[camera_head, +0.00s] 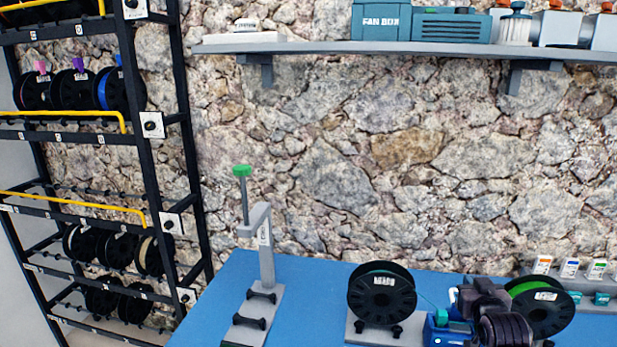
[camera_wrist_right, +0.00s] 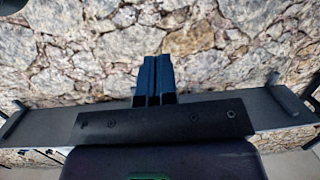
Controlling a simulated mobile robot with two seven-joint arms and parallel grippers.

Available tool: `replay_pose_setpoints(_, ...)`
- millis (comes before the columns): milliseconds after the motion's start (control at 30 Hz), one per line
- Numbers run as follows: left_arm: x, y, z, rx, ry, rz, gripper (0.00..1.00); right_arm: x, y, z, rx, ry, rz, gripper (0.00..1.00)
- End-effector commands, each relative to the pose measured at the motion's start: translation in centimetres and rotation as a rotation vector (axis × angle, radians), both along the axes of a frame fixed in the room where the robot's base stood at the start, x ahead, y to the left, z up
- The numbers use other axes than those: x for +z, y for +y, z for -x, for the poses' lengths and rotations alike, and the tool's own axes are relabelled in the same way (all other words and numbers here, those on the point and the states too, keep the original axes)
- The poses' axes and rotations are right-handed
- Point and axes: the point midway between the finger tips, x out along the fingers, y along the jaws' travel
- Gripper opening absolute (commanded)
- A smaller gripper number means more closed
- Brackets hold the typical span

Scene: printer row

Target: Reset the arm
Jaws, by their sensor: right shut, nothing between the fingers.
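My right gripper (camera_head: 482,296) is at the lower right of the head view, dark, above the blue table and between two black spools. Its fingers are hard to make out there. In the right wrist view its two dark blue fingers (camera_wrist_right: 155,78) are together, with nothing between them and only stone wall beyond. My left gripper is not in the head view.
A spool with green filament (camera_head: 382,292) stands left of my right arm, and another spool (camera_head: 541,303) is close on its right. A blue device (camera_head: 446,330) is beside the arm. A grey stand with a green top (camera_head: 262,245) is farther left. A wall shelf (camera_head: 400,47) runs above.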

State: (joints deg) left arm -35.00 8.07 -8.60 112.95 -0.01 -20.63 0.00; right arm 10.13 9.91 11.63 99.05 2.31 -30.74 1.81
Motion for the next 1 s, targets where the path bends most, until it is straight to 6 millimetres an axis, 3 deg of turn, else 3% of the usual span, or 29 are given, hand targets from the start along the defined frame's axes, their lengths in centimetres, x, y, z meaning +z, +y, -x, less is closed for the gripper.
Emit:
replay_pose_setpoints(267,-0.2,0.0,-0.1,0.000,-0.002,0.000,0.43,-4.9,4.6,6.1,0.092,0.011,0.063,0.00)
replay_pose_setpoints(367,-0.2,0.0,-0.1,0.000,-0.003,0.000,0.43,-7.5,6.2,9.2,0.124,0.037,0.070,0.00)
replay_pose_setpoints(633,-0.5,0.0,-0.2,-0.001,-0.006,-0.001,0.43,-14.9,10.2,19.8,0.188,0.165,0.046,0.00)
replay_pose_setpoints(800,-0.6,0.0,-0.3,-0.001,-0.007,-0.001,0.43,-19.0,11.5,26.3,0.195,0.279,0.011,0.00)
replay_pose_setpoints(1000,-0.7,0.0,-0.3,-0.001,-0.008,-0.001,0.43,-21.7,11.3,30.7,0.179,0.364,-0.008,0.00)
